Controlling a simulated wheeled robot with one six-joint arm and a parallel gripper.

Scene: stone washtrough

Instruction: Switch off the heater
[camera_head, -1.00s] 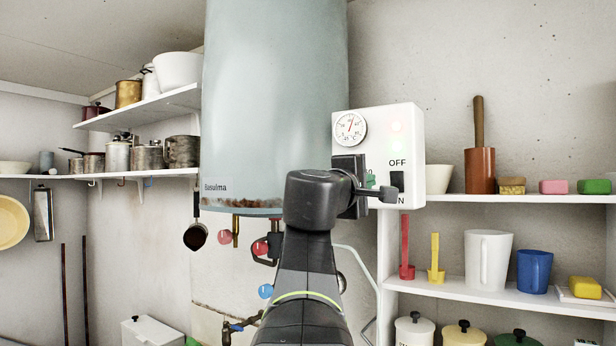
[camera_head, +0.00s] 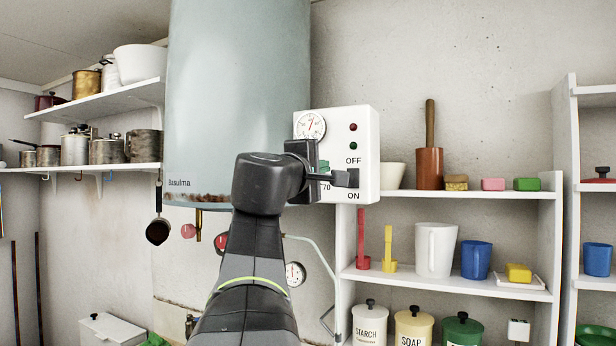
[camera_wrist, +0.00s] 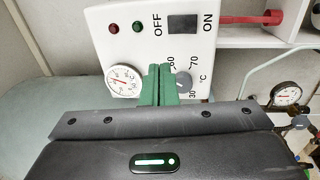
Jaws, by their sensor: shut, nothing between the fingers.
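The heater (camera_head: 235,90) is a tall grey-blue tank with rust along its lower edge. Its white control box (camera_head: 366,125) has a round temperature gauge (camera_head: 311,125), a red lamp (camera_head: 353,127) and a green lamp (camera_head: 353,146), both dark. The black switch (camera_head: 353,177) sits between OFF and ON; it also shows in the wrist view (camera_wrist: 183,22). Which side is pressed I cannot tell. My gripper (camera_wrist: 159,72) has green fingers, shut and empty, in front of the box's lower part, beside the grey temperature knob (camera_wrist: 183,80). I cannot tell whether they touch the box.
Shelves (camera_head: 470,193) at right hold a bowl, a masher, soap, mugs and tins. Shelves (camera_head: 105,98) at left hold pots. The wall above the right shelves is bare.

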